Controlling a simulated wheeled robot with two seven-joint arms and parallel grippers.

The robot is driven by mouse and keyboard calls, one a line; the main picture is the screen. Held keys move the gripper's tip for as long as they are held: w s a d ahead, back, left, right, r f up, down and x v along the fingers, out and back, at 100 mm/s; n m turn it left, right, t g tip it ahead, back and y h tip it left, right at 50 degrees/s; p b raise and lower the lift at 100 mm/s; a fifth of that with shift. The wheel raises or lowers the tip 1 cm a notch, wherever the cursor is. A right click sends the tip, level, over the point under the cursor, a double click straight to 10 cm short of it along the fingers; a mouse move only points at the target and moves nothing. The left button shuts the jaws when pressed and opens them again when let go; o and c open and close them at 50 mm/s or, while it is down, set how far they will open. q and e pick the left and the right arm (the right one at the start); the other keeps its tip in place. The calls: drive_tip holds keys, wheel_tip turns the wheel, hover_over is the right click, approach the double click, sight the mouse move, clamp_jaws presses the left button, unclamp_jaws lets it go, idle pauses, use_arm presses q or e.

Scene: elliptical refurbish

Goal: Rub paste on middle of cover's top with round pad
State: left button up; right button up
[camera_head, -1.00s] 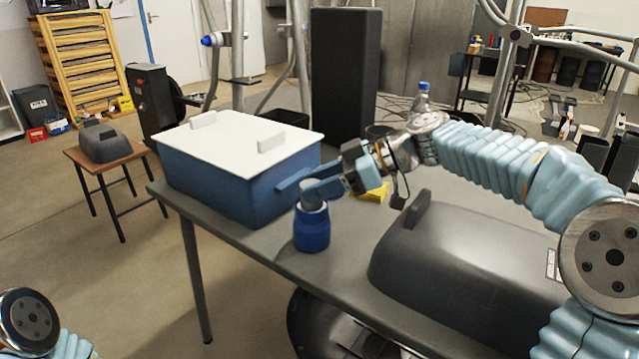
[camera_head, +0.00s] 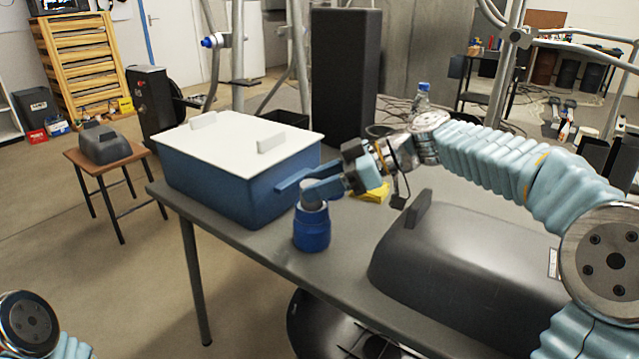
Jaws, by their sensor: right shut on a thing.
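The dark grey cover (camera_head: 480,255) lies on the table at right, with an upright tab (camera_head: 417,210) at its left end and a smooth top. A blue jar (camera_head: 312,232) stands on the table left of the cover. My right gripper (camera_head: 312,192) is shut on a grey round pad (camera_head: 314,205). The pad is at the jar's mouth, its lower part hidden inside the rim. Paste cannot be seen. My left gripper is out of view; only part of my left arm shows at lower left.
A blue bin (camera_head: 215,178) with a white lid stands on the grey table (camera_head: 265,248), behind the jar. A yellow object (camera_head: 374,195) lies behind my right gripper. A bottle (camera_head: 422,97) stands farther back.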

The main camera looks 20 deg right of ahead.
drive_tip(key=shift+f, duration=0.1)
idle(0.5)
drive_tip(key=shift+r+p, duration=1.8)
drive_tip(key=shift+r, duration=1.8)
